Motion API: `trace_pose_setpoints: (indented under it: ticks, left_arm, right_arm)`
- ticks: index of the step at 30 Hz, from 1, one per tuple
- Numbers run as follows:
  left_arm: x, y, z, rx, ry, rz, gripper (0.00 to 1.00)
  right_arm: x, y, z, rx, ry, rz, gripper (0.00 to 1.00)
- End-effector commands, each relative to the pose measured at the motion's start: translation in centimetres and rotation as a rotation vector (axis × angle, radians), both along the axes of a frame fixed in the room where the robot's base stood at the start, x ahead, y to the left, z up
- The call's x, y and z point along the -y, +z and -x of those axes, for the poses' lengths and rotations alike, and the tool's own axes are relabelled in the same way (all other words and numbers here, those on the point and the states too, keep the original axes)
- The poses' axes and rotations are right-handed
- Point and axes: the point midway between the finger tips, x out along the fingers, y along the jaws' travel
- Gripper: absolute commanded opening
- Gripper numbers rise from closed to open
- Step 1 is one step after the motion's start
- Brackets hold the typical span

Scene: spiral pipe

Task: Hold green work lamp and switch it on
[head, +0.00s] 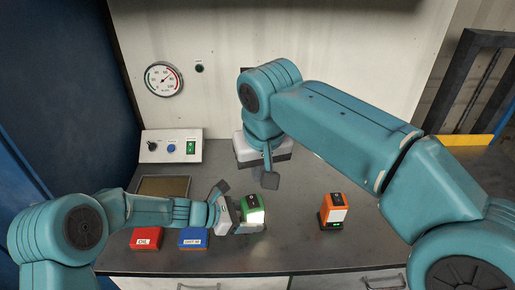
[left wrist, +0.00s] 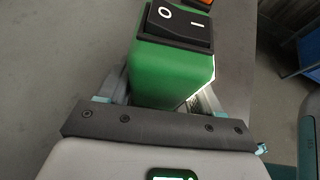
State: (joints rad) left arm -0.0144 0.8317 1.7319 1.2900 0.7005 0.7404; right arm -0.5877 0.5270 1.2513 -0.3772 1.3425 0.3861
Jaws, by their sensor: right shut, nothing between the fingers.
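The green work lamp (head: 253,203) is at the middle of the bench in the head view, its front face bright white. In the left wrist view the green lamp (left wrist: 165,70) shows a black rocker switch (left wrist: 180,24) marked O and a line. My left gripper (head: 238,212) is shut on the lamp, with a finger at each side of it. The lamp's base is hidden, so I cannot tell whether it touches the bench. My right gripper (head: 270,180) is shut and empty, pointing down above and behind the lamp, apart from it.
An orange lamp (head: 335,209) stands to the right on the grey bench (head: 300,235). A red box (head: 147,239) and a blue box (head: 194,238) lie at the front left. A switch panel (head: 171,147) and a round gauge (head: 163,79) are at the back left.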

Motion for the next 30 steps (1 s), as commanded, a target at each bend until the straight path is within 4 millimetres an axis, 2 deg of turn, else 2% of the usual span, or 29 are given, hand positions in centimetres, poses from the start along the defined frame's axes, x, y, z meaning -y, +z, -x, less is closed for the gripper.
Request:
trace_pose_setpoints:
  ticks: [1,2,11,14,24,30]
  left_arm:
    - [0.0,0.0,0.0,0.0,0.0,0.0,0.82]
    - [0.0,0.0,0.0,0.0,0.0,0.0,0.92]
    - [-0.1,0.1,0.0,0.0,0.0,0.0,0.93]
    - [-0.8,0.5,0.2,0.001,0.002,0.001,0.93]
    - [-7.1,4.0,2.1,0.002,0.004,-0.001,0.93]
    - [-9.5,5.4,2.9,0.001,0.002,0.0,0.93]
  right_arm:
    - [0.0,0.0,0.0,0.0,0.0,0.0,0.0]
    - [0.0,0.0,0.0,0.0,0.0,0.0,0.0]
    - [0.0,0.0,0.0,0.0,0.0,0.0,0.0]
    - [0.0,0.0,0.0,0.0,0.0,0.0,0.0]
    - [0.0,0.0,0.0,0.0,0.0,0.0,0.0]
    - [0.0,0.0,0.0,0.0,0.0,0.0,0.0]
